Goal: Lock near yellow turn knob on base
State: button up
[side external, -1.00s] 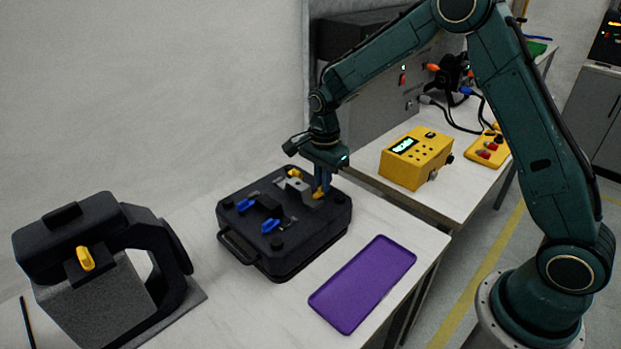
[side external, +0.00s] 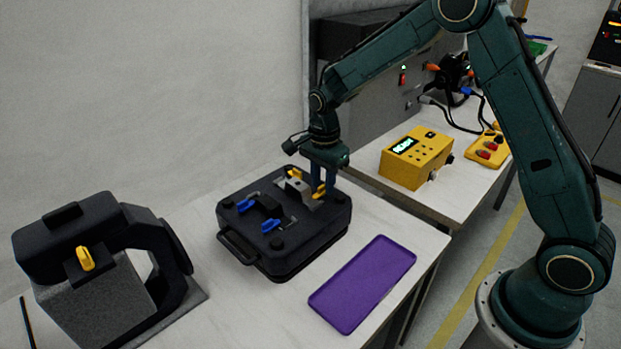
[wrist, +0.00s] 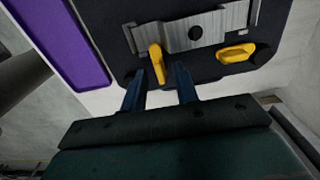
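The base is a black case (side external: 258,262) with a grey metal bracket (side external: 296,187) on top, also in the wrist view (wrist: 208,30). The near yellow turn knob (side external: 319,191) sits at the bracket's end closest to my arm. In the wrist view this knob (wrist: 157,62) points lengthwise toward my gripper. A second yellow knob (side external: 295,174) lies crosswise to it in the wrist view (wrist: 236,53). My gripper (wrist: 160,70) is open, with its blue fingers on either side of the near knob and gaps showing. In the side view my gripper (side external: 323,189) is low over the case.
Blue clamps (side external: 270,225) sit on the case. A purple tray (side external: 362,284) lies to the right of the case. A black clamp-shaped fixture (side external: 85,262) with a yellow knob stands at left. A yellow box (side external: 416,158) is on the bench behind.

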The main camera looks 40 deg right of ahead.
notch_tip(320, 180, up, 14)
dwell(0.6)
dwell(0.4)
jog(key=s+r+n+t, duration=0.3)
jog(key=s+r+n, duration=0.6)
jog(key=s, duration=0.6)
jog(key=s+f+n+t, duration=0.2)
jog(key=s+n, duration=0.7)
jog(key=s, duration=0.5)
jog(key=shift+s+a+t, duration=0.2)
jog(key=shift+s+t, duration=0.1)
jog(key=shift+s, duration=0.05)
